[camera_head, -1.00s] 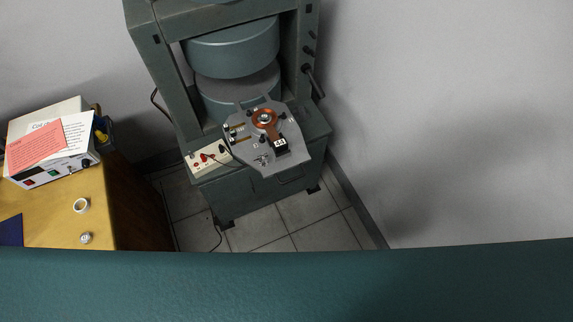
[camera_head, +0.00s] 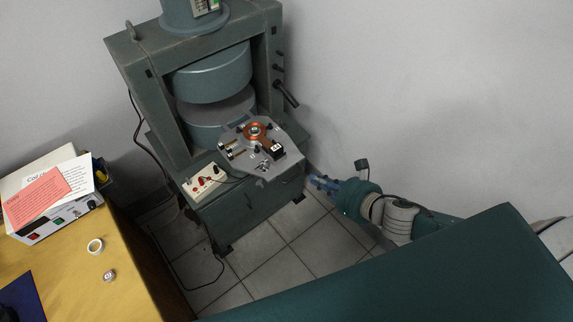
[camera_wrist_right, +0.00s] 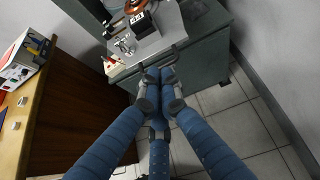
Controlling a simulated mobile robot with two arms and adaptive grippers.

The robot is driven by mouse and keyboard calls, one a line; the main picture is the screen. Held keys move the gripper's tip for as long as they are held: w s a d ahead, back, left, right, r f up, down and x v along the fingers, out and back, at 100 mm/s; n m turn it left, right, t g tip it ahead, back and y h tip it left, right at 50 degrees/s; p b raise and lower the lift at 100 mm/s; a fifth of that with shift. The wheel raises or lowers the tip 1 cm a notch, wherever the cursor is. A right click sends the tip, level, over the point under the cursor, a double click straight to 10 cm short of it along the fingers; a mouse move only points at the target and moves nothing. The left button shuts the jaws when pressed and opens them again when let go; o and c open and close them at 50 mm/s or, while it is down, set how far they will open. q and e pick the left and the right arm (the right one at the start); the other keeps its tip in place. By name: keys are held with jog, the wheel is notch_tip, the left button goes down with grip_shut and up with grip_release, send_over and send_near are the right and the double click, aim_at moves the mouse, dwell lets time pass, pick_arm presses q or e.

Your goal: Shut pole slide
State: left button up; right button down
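The grey magnet stand (camera_head: 196,85) has two big round poles, one above the other, with a dark gap between them. A flat grey plate (camera_head: 291,137) with a copper coil (camera_head: 255,131) and small fittings sticks out in front of the lower pole. It also shows at the top of the right wrist view (camera_wrist_right: 171,28). My right gripper (camera_head: 318,182) is low, to the right of the cabinet front, apart from the plate. In the wrist view its blue fingers (camera_wrist_right: 160,75) converge with tips together, with nothing seen between them. My left gripper is not in view.
A white switch box (camera_head: 204,182) with cables sits left of the plate. A wooden table (camera_head: 125,268) with an instrument (camera_head: 58,219) and a tape roll (camera_head: 95,246) stands at left. A wall is behind. Tiled floor (camera_head: 290,240) is open in front of the cabinet.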

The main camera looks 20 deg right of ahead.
send_near(284, 159)
jog(key=p+x, duration=0.1)
jog(key=x, duration=0.3)
jog(key=shift+w+f+p, duration=0.15)
jog(key=shift+f+p, duration=0.25)
jog(key=shift+w+a+f, duration=0.15)
jog(key=shift+w+a, duration=0.1)
jog(key=shift+w, duration=0.35)
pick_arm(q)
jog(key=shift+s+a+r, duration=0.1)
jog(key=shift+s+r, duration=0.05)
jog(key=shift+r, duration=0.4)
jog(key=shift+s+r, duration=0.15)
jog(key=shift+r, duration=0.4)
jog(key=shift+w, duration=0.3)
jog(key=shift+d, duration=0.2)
pick_arm(e)
jog(key=shift+w, duration=0.1)
